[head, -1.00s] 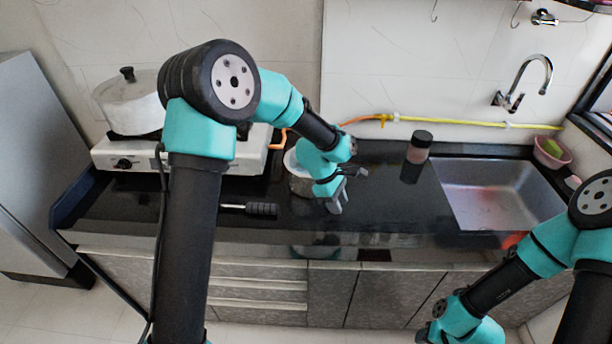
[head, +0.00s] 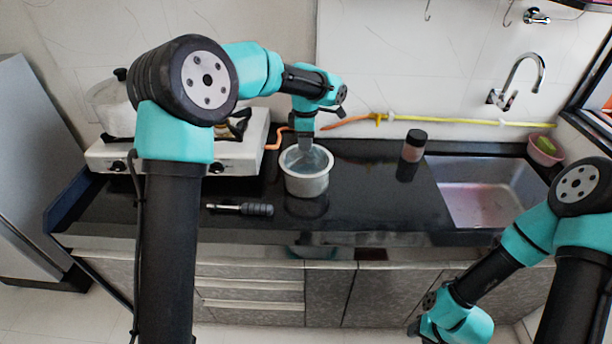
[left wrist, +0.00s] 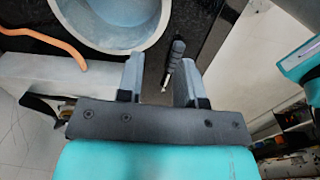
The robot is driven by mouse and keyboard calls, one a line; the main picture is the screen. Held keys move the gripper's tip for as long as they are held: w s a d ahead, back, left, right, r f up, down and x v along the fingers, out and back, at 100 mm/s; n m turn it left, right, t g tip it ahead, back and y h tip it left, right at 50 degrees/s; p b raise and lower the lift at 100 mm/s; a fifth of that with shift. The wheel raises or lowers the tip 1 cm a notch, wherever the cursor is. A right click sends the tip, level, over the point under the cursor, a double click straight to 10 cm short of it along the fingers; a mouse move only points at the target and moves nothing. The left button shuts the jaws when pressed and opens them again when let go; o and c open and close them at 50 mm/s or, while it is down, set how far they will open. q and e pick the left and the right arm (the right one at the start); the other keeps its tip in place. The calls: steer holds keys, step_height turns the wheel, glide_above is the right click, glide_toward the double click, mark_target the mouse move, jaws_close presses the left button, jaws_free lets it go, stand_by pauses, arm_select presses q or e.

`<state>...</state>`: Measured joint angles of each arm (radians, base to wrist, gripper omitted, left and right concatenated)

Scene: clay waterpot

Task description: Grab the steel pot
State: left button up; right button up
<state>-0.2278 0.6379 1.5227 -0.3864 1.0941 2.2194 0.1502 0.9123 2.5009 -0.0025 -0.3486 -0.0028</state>
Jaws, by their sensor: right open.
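The steel pot (head: 307,186) is an open, light grey metal pot standing upright on the black counter. Its bowl and rim also show at the top of the left wrist view (left wrist: 112,48). My left gripper (head: 304,147) points down at the pot's far rim in the head view. In the left wrist view its two fingers (left wrist: 160,72) are apart with nothing held. The pot's rim is close to the left finger; I cannot tell whether they touch. My right gripper (head: 418,327) is low at the bottom right, away from the pot, with its fingers barely visible.
A dark-handled tool (head: 255,209) lies left of the pot. A white stove (head: 225,155) with a lidded pot (head: 108,108) is at the left. A dark-lidded jar (head: 414,146) and the sink (head: 485,195) are at the right. The counter between pot and sink is clear.

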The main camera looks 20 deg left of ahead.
arm_select(q)
step_height(320, 180, down, 12)
steer(key=shift+r, duration=0.15)
stand_by(0.5)
steer(key=shift+a+f, duration=0.1)
steer(key=shift+f, duration=2.5)
steer(key=shift+c, duration=0.5)
jaws_close()
